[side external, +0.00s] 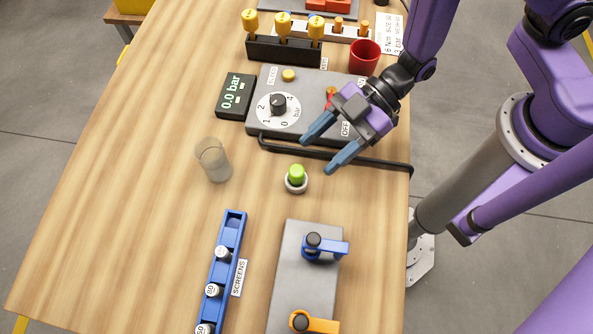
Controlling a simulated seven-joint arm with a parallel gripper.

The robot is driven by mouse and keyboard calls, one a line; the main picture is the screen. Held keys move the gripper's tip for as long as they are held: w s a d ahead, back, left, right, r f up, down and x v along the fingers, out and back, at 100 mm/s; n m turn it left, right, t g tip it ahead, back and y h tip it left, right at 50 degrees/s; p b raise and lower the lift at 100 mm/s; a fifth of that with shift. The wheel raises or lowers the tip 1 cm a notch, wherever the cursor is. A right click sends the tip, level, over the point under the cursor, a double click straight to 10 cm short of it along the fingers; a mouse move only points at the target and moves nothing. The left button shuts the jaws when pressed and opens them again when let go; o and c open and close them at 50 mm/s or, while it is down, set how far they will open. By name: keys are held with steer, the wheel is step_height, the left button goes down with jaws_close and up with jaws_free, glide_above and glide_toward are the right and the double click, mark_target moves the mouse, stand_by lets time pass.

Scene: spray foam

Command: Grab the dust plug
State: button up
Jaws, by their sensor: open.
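The likely dust plug is a bright green cap (297,173) sitting upright in a small light-coloured ring-shaped base (296,187) on the wooden table. My gripper (323,152) is open and empty, above and slightly to the right of the green cap. Its two blue fingers point down and to the left, apart from the cap. Nothing hides the cap in this view.
A grey control panel (300,90) with a dial and a black bar (340,157) lie behind the cap. A clear cup (213,160) stands left. A blue rack (232,240) and a grey plate with clamps (300,285) lie in front. A red cup (365,56) stands behind.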

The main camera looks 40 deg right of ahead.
mark_target(298, 169)
steer(key=x, duration=0.5)
steer(key=shift+w, duration=0.2)
jaws_close()
